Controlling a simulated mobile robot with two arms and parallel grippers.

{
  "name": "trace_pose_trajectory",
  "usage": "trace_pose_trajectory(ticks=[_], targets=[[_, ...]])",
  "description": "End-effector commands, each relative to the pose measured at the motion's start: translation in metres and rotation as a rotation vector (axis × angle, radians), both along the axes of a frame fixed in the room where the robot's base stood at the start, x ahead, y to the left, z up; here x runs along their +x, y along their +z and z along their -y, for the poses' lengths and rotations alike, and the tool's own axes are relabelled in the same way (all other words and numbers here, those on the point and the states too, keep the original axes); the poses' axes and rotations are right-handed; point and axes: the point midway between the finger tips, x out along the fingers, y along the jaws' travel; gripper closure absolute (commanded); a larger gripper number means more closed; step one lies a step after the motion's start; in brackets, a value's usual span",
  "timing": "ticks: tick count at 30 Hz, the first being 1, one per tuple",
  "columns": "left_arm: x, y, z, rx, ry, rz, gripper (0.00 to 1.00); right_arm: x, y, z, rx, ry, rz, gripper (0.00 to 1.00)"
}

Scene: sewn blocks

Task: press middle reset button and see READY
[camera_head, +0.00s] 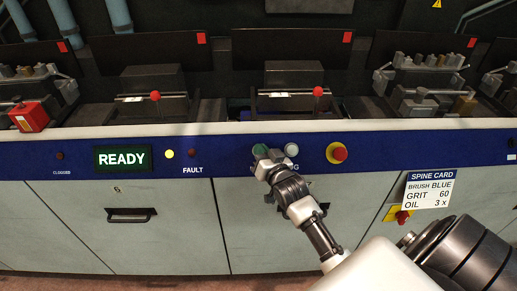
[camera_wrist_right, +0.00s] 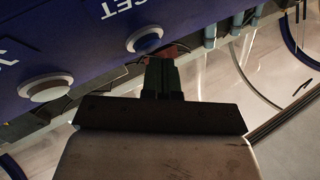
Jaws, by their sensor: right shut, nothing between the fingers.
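The display (camera_head: 122,158) on the blue panel reads READY in white on lit green. My right gripper (camera_head: 264,156) is shut and empty at the panel's middle. In the head view it covers most of the button there and part of the label; a small green patch shows at its tip. In the right wrist view a round bluish button (camera_wrist_right: 145,40) lies beside letters that read "SET". My shut fingers (camera_wrist_right: 161,68) are close to it; I cannot tell whether they touch it. My left gripper is not in view.
A white button (camera_head: 291,149) is just right of my gripper, and a red stop knob (camera_head: 339,153) on yellow is further right. A yellow lamp (camera_head: 169,154) is lit beside a dark FAULT lamp (camera_head: 192,153). A white spine card (camera_head: 432,189) hangs at right.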

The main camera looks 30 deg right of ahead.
Motion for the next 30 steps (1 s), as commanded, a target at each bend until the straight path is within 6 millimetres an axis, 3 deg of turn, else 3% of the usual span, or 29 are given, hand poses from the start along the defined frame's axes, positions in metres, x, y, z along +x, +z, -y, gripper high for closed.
trace_pose_trajectory(ticks=[3,14,30], targets=[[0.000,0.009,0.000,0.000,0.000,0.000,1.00,-0.004,0.007,-0.003,0.000,-0.001,0.000,1.00],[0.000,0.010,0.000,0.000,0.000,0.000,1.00,-0.006,0.006,-0.004,0.001,0.000,0.000,1.00],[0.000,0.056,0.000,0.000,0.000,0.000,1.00,-0.036,0.038,-0.022,0.002,-0.001,-0.001,1.00]])
